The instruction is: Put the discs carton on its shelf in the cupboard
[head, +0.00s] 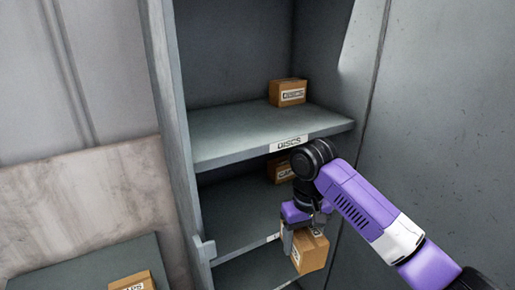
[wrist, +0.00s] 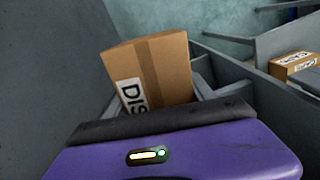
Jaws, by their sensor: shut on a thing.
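The discs carton (wrist: 158,72) is a brown box whose white label shows "DIS" in the wrist view. It also shows at lower centre-right in the head view (head: 311,254), hanging tilted below my gripper (head: 303,230). My gripper is shut on it. The cupboard (head: 172,125) stands open, and its shelf labelled "DISCS" (head: 240,140) is above the held carton. Another small carton (head: 287,92) stands on that shelf towards the right; its label is too small to read surely. My arm hides part of the lower shelves.
A carton (head: 281,171) stands on the shelf below, partly hidden by my arm. Another carton (head: 131,282) sits on a grey surface (head: 85,272) at the lower left. The left and middle of the DISCS shelf are clear. The cupboard's right side (head: 440,130) is close to my arm.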

